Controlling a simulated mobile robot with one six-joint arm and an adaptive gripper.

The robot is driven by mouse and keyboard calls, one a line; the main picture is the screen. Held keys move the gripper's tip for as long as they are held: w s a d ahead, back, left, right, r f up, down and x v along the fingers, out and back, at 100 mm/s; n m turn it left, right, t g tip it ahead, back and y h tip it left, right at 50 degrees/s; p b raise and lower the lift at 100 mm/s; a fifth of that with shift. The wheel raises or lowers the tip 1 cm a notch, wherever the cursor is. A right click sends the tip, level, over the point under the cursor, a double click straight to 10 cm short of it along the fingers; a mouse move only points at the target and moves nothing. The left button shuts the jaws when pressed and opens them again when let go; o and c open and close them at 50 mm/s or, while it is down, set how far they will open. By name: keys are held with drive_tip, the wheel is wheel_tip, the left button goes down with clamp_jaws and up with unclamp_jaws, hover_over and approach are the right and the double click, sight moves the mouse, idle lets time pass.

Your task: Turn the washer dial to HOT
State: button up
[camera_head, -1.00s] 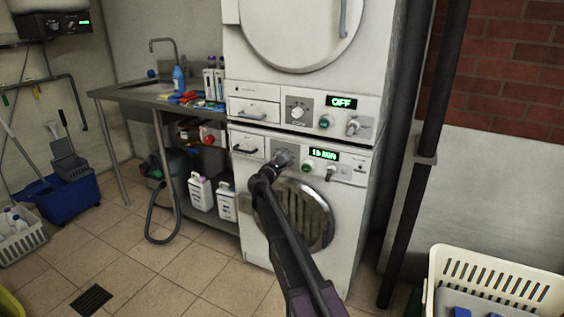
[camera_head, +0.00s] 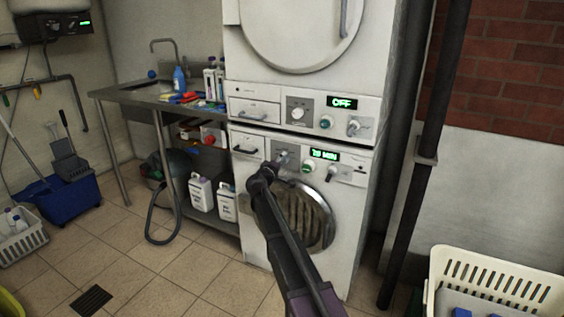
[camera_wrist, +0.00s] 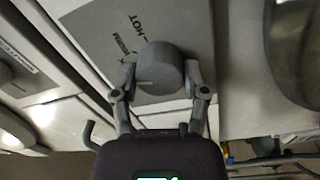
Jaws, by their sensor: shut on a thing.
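The washer (camera_head: 253,185) is the lower white machine, with a round glass door. Its grey dial (camera_wrist: 158,72) sits on a grey panel; it also shows in the head view (camera_head: 284,156), just beyond my gripper (camera_head: 279,161). In the wrist view my gripper (camera_wrist: 160,76) has one finger on each side of the dial and is shut on it. The printed HOT label (camera_wrist: 138,22) is above the dial, with WARM (camera_wrist: 123,46) to its upper left. A thin mark on the knob points left, not at HOT. Any lower label is hidden.
The dryer (camera_head: 300,60) is stacked above, its display reading OFF. The washer's green display (camera_head: 324,154) shows a minutes reading. A sink bench (camera_head: 150,93) with bottles stands at left. A pale basket (camera_head: 490,285) is at lower right; a dark pipe (camera_head: 425,130) runs beside the machines.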

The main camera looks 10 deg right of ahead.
drive_tip(key=m, duration=0.6)
drive_tip(key=shift+r+m+g, duration=0.1)
drive_tip(key=shift+m+g, duration=0.2)
drive_tip(key=m, duration=0.6)
drive_tip(key=shift+m+p, duration=0.3)
drive_tip(key=o, duration=1.2)
drive_tip(key=shift+c, duration=0.2)
drive_tip(key=shift+s, duration=0.1)
drive_tip(key=v, duration=1.1)
drive_tip(key=shift+s+a, duration=0.25)
drive_tip(key=shift+a, duration=0.1)
